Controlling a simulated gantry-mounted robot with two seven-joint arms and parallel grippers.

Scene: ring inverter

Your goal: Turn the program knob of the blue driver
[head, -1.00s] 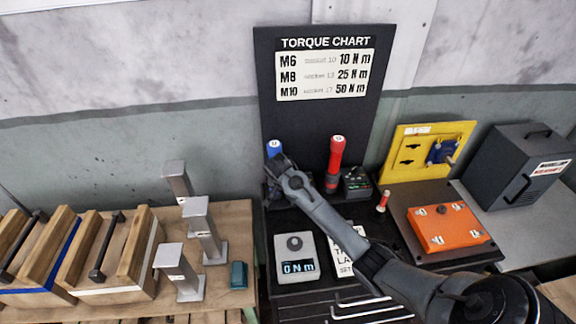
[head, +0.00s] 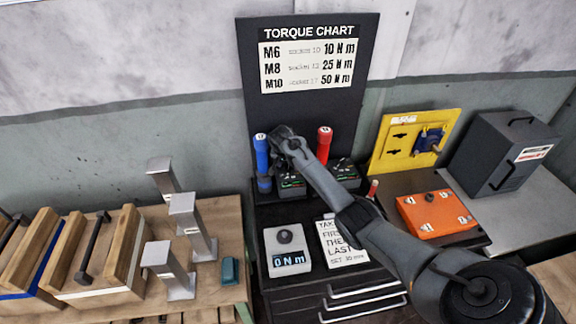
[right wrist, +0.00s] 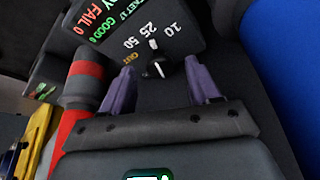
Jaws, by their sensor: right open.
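The blue driver (head: 261,155) stands upright in its dark base at the left of the stand. It also shows large and close at the right of the right wrist view (right wrist: 285,70). Its control box (head: 290,184) sits just to its right. In the right wrist view the dark program knob (right wrist: 158,68) with a white pointer sits by the dial marks 10, 25 and 50. My right gripper (right wrist: 159,66) is open, its two purple fingers on either side of the knob; I cannot tell whether they touch it. My left gripper is out of view.
A red driver (head: 323,146) stands close to the right of my right gripper. A 0 N m tester (head: 288,250) lies in front, with an orange box (head: 436,214) to the right. Wooden racks and grey posts (head: 186,215) stand at left.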

